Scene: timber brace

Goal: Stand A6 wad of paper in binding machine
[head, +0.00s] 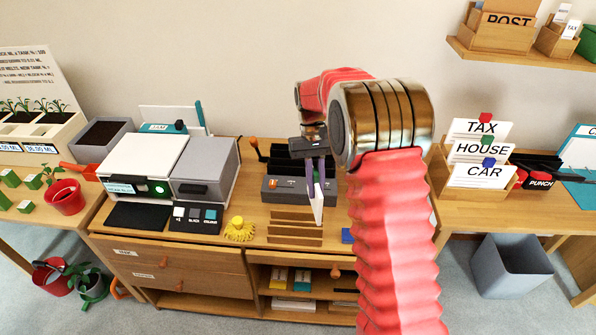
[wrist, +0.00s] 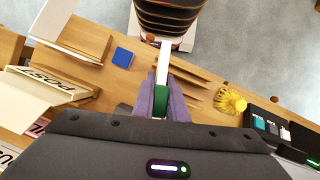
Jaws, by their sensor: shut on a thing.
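The wad of paper is a thin white upright slab (head: 318,208), held edge-on in my gripper (head: 318,186). In the wrist view the wad (wrist: 163,62) sticks out beyond the purple fingers (wrist: 163,98), which are shut on it. A dark grey machine with an orange lever, seemingly the binding machine (head: 283,188), stands on the desk just behind and left of the wad. My gripper and arm hide part of it. The wad appears to hang by the machine's front right, near several wooden slats (head: 293,229); I cannot tell whether it touches anything.
A white and grey printer (head: 150,168) stands left, with a dark key pad (head: 196,216) and a yellow object (head: 239,229) before it. A blue block (head: 347,236) lies right of the slats. A wooden card holder (head: 445,178) is at right. A grey bin (head: 511,265) stands on the floor.

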